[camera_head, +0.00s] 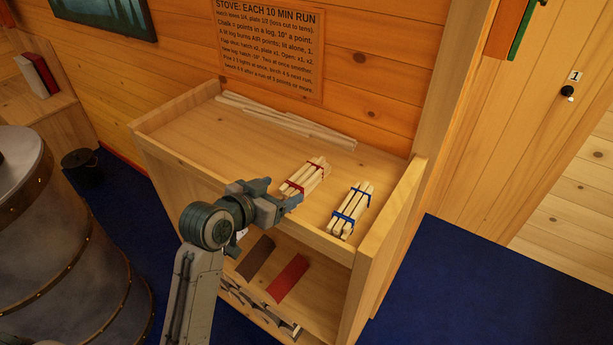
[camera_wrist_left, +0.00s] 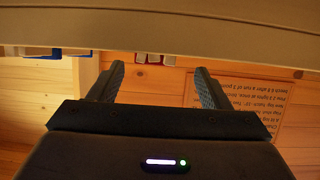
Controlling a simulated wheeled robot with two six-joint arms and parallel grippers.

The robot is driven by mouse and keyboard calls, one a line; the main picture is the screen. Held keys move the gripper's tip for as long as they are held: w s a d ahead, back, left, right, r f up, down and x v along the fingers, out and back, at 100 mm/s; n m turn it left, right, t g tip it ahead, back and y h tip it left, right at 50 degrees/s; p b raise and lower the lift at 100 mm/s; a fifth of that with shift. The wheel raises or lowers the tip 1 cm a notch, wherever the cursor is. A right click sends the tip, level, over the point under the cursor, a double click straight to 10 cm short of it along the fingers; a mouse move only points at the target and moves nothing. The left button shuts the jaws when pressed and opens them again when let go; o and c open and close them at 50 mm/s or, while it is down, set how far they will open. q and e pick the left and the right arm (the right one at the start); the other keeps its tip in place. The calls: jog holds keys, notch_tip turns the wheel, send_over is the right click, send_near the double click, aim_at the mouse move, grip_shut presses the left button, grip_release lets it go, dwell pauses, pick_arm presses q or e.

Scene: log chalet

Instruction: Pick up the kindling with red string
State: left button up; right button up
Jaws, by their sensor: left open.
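The kindling with red string (camera_head: 308,175) is a small bundle of pale sticks tied with two red bands, lying on the top shelf of a wooden unit. My left gripper (camera_head: 283,192) is open and empty, with its fingers just in front of the bundle near the shelf's front edge. In the left wrist view, which is upside down, part of the red-tied bundle (camera_wrist_left: 154,59) shows between the two open fingers (camera_wrist_left: 160,77). A pale band across the top hides the rest of it. My right gripper is in neither view.
A blue-tied bundle (camera_head: 350,210) lies to the right on the same shelf. Loose long sticks (camera_head: 285,120) lie at the back. The shelf has a raised rim (camera_head: 400,195). Below are a dark and a red item (camera_head: 288,280). A large metal vessel (camera_head: 60,240) stands at left.

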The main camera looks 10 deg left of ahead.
aim_at(297, 187)
pick_arm(q)
jog(key=shift+w+d+f, duration=0.25)
jog(key=shift+w+d, duration=0.05)
jog(key=shift+w, duration=0.3)
jog(key=p+x, duration=0.1)
jog(key=x, duration=0.1)
jog(key=p+x, duration=0.1)
jog(key=x, duration=0.1)
jog(key=shift+d+f, duration=0.2)
jog(key=shift+d, duration=0.15)
jog(key=shift+w+f, duration=0.25)
jog(key=shift+w, duration=0.1)
jog(key=shift+c, duration=0.4)
jog(key=c, duration=1)
